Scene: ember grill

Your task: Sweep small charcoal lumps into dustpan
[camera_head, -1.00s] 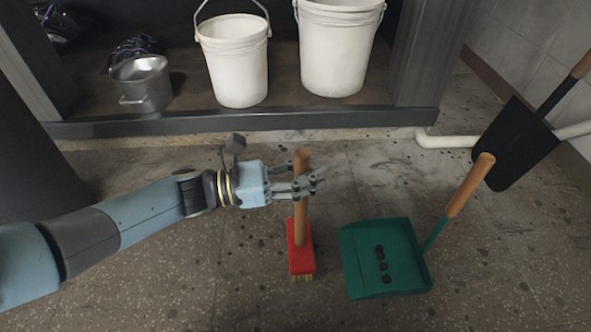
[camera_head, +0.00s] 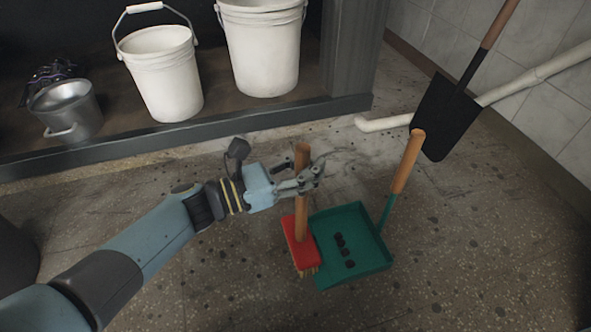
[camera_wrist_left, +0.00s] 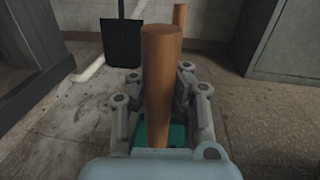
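A hand brush with a wooden handle (camera_head: 303,222) and a red head (camera_head: 298,244) stands nearly upright, bristles down at the floor. My left gripper (camera_head: 312,180) is shut around the handle; in the left wrist view the handle (camera_wrist_left: 158,85) stands between its fingers. The green dustpan (camera_head: 369,258) lies on the floor right beside the brush head, its wooden handle (camera_head: 408,160) sloping up. Several small charcoal lumps (camera_head: 341,245) lie in a row inside the pan. The brush head overlaps the pan's left edge in view; I cannot tell if they touch. My right gripper is not in view.
Two white buckets (camera_head: 165,80) and a metal pot (camera_head: 68,112) stand on a low shelf with a raised front edge (camera_head: 200,135). A black shovel (camera_head: 442,115) and a white pipe (camera_head: 385,123) are at the back right.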

